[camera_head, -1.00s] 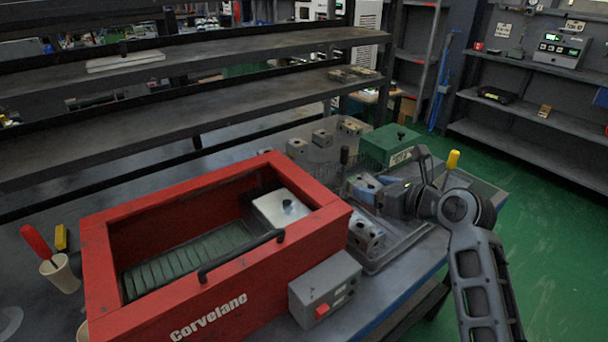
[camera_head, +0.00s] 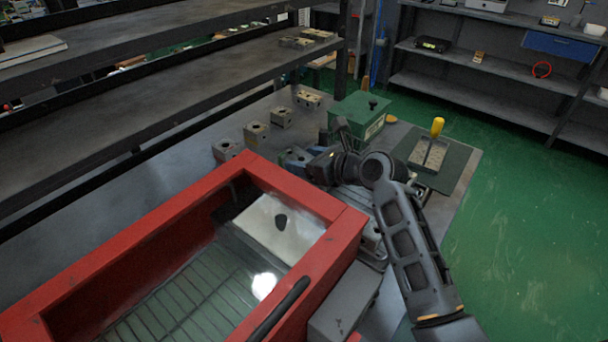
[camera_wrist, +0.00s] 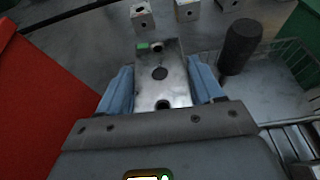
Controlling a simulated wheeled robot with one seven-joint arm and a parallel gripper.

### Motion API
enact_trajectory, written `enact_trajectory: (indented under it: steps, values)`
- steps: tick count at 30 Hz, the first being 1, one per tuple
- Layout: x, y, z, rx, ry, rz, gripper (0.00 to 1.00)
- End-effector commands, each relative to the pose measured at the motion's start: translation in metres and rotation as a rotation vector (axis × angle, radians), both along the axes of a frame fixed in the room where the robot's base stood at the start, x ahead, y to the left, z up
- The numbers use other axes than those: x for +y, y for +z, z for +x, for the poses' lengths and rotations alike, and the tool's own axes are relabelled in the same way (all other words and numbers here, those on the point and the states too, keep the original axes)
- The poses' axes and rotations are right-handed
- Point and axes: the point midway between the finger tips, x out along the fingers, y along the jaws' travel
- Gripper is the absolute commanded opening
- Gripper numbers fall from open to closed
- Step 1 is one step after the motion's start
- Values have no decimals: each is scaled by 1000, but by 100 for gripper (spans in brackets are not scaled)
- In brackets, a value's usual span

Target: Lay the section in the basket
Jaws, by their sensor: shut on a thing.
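My gripper (camera_head: 297,160) is shut on a grey metal section with round holes, held between its blue fingers beyond the right end of the red tank. In the wrist view my gripper (camera_wrist: 161,85) grips the section (camera_wrist: 160,62) on both sides; a small green mark shows near its far end. The section is apart from the basket's wire side. In the head view my arm hides most of the basket.
The red tank (camera_head: 335,265) fills the lower left, with a slatted rack inside. Several grey blocks (camera_head: 256,134) stand in a row behind. A green box (camera_head: 358,115) stands at the back right. A tray with a yellow-handled tool (camera_head: 430,150) is near the right bench edge. Shelves (camera_head: 150,105) overhang the left.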

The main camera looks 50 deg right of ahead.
Motion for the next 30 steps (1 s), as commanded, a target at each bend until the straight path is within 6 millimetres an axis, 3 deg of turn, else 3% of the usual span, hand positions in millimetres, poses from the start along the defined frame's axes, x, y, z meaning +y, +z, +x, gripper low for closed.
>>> enact_trajectory:
  steps: [5,13,24,25,30]
  values:
    - [0,-10,0,-3,-1,-1,16]
    - [-1,-42,0,-3,-3,-1,16]
    - [-1,-45,0,-4,-1,-2,16]
    - [0,-47,0,-1,-1,-1,67]
    - [0,-46,0,-2,-1,-1,83]
